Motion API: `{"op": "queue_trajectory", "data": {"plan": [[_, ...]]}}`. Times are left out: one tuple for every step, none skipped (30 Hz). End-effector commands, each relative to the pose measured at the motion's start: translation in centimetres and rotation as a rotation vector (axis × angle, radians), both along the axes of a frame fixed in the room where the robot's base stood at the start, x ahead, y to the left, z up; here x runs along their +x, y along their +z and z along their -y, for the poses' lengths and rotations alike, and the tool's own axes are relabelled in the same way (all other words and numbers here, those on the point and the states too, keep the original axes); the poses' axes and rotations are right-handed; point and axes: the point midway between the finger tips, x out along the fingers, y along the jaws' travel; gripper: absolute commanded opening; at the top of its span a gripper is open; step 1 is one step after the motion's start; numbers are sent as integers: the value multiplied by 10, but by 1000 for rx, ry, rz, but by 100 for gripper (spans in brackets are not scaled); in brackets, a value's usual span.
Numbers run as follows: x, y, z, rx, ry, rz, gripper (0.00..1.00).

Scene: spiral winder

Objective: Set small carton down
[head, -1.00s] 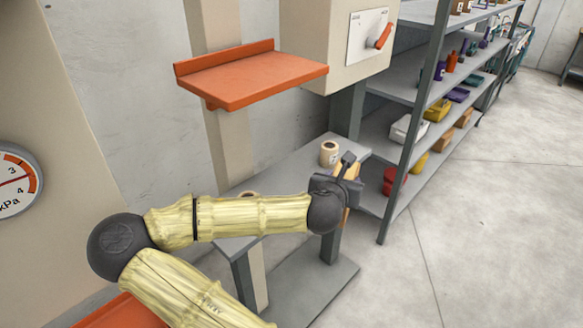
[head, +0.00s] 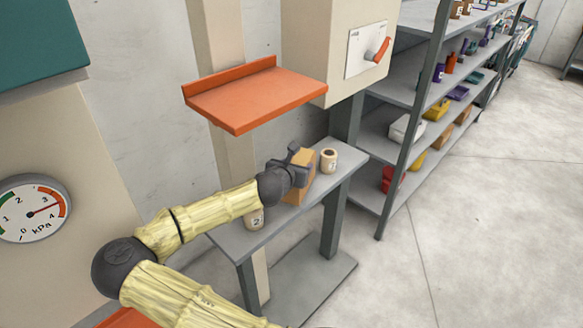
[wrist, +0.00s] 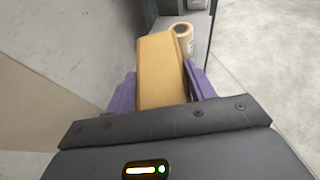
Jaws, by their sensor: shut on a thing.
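The small carton (head: 301,178) is a tan-brown box. My gripper (head: 290,172) is shut on it, with the carton upright over the grey bench (head: 283,217), between two cream rolls. In the wrist view the carton (wrist: 160,72) sits between the two purple fingers of my gripper (wrist: 162,90). The carton's lower edge is close to the bench top; I cannot tell whether it touches. My gripper hides part of its near side.
One cream roll (head: 329,160) stands right of the carton and shows in the wrist view (wrist: 183,38). Another roll (head: 254,218), marked 2, stands left, partly behind my arm. An orange shelf (head: 255,97) overhangs the bench. A grey rack (head: 405,150) stands at the right.

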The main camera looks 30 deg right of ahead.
Motion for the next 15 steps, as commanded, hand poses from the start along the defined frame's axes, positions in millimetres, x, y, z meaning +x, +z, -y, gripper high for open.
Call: {"op": "queue_trajectory", "data": {"plan": [[10,4,-3,1,2,1,7],[14,3,-5,1,2,1,7],[17,3,-6,0,1,0,7],[20,2,-7,-1,0,1,7],[21,2,-7,-1,0,1,7],[22,2,-8,0,0,1,7],[22,1,-7,0,-2,2,7],[22,1,-7,0,-2,2,7],[22,1,-7,0,-2,2,7],[21,1,-7,0,-2,2,7],[21,1,-7,0,-2,2,7],[21,1,-7,0,-2,2,7],[21,1,-7,0,-1,1,7],[21,1,-7,0,-1,1,7],[21,-1,-7,-1,-2,0,7]]}}
